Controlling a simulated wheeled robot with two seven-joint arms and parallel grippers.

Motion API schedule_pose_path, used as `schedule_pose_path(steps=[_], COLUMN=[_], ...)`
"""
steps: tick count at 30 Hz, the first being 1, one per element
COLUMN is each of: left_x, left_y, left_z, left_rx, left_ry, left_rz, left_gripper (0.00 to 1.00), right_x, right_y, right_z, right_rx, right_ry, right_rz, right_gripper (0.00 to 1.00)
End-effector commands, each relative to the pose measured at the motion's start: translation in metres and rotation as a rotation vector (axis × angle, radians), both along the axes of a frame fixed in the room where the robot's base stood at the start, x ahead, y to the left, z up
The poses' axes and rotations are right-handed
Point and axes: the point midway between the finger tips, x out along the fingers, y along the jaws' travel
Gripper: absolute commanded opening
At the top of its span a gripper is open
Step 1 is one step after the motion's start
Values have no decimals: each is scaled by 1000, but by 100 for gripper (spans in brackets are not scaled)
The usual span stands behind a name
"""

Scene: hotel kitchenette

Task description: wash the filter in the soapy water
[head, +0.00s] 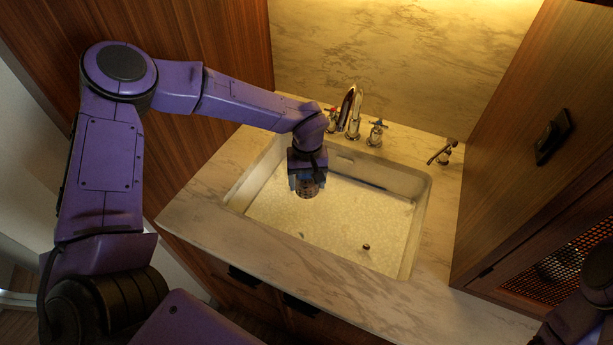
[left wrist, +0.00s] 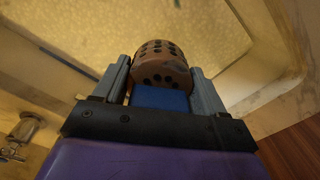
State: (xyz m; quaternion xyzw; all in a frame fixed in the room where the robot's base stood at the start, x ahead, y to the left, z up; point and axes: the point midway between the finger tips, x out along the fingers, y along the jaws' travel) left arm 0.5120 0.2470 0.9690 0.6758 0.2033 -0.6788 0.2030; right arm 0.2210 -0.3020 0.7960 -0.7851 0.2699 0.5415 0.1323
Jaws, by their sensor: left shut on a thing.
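The filter (left wrist: 162,62) is a small copper-brown cylinder with dark round holes. It sits between the two fingers of my left gripper (left wrist: 163,80), which is shut on it. In the head view the filter (head: 308,189) hangs below my left gripper (head: 307,183), over the left back part of the sink. The soapy water (head: 335,222) is a pale, foamy surface filling the sink basin (head: 424,208). I cannot tell whether the filter touches the foam. My right gripper is out of view; only a piece of my right arm shows at the lower right.
A chrome faucet (head: 352,112) with two handles stands behind the sink, close to my left arm. A smaller spout (head: 442,153) is at the back right. A small dark object (head: 366,246) shows in the foam. Wooden cabinets (head: 535,140) flank the marble counter (head: 215,190).

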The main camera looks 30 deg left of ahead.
Motion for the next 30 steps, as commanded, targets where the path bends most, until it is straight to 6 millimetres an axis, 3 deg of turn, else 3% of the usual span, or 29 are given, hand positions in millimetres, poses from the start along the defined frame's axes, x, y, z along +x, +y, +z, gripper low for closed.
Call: schedule_pose_path(steps=[1,11,30], left_x=[0,0,0], left_y=[0,-1,-1], left_z=[-15,-58,-143], left_rx=[1,1,0], left_ry=[-1,-2,0], left_rz=[-1,-2,-1], left_gripper=[39,39,39], right_x=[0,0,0], right_y=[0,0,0], right_z=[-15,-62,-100], right_rx=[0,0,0], right_ry=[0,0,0], right_rz=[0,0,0], right_gripper=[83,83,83])
